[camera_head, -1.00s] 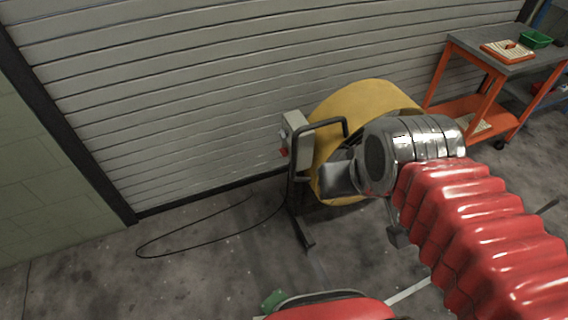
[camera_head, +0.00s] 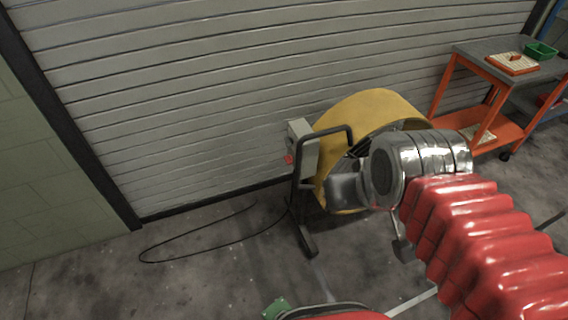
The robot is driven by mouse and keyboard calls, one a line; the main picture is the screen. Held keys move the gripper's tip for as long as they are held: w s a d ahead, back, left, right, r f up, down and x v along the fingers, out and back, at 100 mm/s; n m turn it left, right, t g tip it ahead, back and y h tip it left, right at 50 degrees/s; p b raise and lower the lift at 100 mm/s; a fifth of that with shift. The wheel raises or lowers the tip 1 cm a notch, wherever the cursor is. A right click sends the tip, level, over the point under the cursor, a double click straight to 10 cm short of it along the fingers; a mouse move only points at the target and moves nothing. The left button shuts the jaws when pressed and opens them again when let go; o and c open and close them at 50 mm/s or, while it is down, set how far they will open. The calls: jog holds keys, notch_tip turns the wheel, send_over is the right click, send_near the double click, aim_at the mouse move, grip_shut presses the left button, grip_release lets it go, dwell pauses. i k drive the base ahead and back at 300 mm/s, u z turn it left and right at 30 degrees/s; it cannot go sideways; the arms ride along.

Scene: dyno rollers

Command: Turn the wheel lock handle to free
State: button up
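No wheel lock handle can be made out in this view. My arm, with red bellows and a shiny metal wrist, reaches in from the lower right and points left. The wrist overlaps the front of a yellow drum fan (camera_head: 372,106) that stands by the shutter. My gripper's fingers cannot be made out. A grey part left of the wrist could belong to the fan or to my arm. The fan's black tube frame (camera_head: 297,185) stands on the floor, with a grey box (camera_head: 303,143) and a small red part beside it.
A grey roller shutter (camera_head: 200,90) fills the back. A black cable (camera_head: 190,250) loops over the floor left of the fan. An orange cart (camera_head: 485,85) stands at the right with a green bin (camera_head: 540,51) on top. The left floor is mostly open.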

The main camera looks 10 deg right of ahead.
aim_at(289, 159)
jog(key=k, duration=1.25)
jog(key=u, duration=0.45)
jog(key=i, duration=0.55)
jog(key=u, duration=1.1)
jog(key=i, duration=2.35)
jog(key=z, duration=0.8)
jog(key=i, duration=0.55)
jog(key=z, duration=0.4)
